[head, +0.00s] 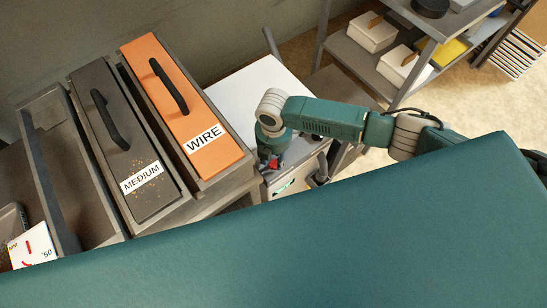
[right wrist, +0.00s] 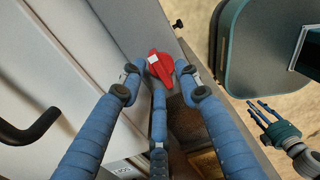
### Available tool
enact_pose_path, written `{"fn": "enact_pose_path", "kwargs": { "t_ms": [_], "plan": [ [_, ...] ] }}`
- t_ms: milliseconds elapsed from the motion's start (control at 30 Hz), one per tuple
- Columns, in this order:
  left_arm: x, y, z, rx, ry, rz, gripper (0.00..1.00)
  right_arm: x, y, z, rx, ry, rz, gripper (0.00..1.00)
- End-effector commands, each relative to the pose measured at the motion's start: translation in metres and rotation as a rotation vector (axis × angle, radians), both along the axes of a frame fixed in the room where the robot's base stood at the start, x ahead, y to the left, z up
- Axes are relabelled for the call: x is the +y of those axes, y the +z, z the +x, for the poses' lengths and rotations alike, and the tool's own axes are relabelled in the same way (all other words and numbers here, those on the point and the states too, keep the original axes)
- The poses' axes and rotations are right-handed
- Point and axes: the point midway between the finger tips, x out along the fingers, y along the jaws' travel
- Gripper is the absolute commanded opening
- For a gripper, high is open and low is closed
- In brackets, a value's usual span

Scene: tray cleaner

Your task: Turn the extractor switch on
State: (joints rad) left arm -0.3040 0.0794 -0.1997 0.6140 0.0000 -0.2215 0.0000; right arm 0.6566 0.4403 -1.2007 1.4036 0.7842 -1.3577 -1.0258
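The red extractor switch (right wrist: 161,68) has a white mark on it and sits on the edge of the pale extractor body, between my right gripper's fingertips in the right wrist view. It also shows as a small red patch (head: 277,164) in the head view. My right gripper (right wrist: 160,80) has its blue fingers spread around the switch; whether a fingertip touches it I cannot tell. In the head view my right gripper (head: 271,152) points down at the extractor (head: 245,92), mostly hidden by its own wrist. My left gripper (right wrist: 266,115) is open and empty in the right wrist view.
An orange WIRE box (head: 180,95) and a dark MEDIUM box (head: 122,140) stand left of the extractor, beside an open grey bin (head: 85,185). A dark handle (right wrist: 28,128) is at the wrist view's left. A shelf (head: 375,60) stands behind.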

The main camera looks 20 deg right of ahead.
Motion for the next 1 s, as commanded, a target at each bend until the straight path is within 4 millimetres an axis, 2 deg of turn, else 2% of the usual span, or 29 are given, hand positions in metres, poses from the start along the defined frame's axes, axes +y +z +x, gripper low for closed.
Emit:
{"fn": "enact_pose_path", "kwargs": {
  "t_ms": [133, 367, 533, 767, 1000],
  "plan": [
    [-0.002, 0.001, 0.018, -0.028, -0.001, -0.004, 0.4, 0.0, -0.007, 0.0, 0.0, 0.0, 0.0, 0.33],
    [-0.002, 0.001, 0.017, -0.025, -0.001, -0.003, 0.4, 0.0, -0.007, 0.0, 0.0, 0.001, 0.001, 0.33],
    [-0.001, 0.0, 0.009, -0.014, -0.001, -0.002, 0.4, 0.0, -0.006, 0.0, 0.0, 0.001, 0.001, 0.0],
    [-0.001, 0.001, 0.004, -0.006, -0.001, -0.001, 0.4, 0.0, -0.006, 0.0, 0.0, -0.003, 0.001, 0.0],
    [0.0, 0.009, 0.004, -0.007, -0.001, -0.001, 0.4, 0.001, -0.004, 0.0, 0.002, -0.063, 0.002, 0.0]
  ]
}}
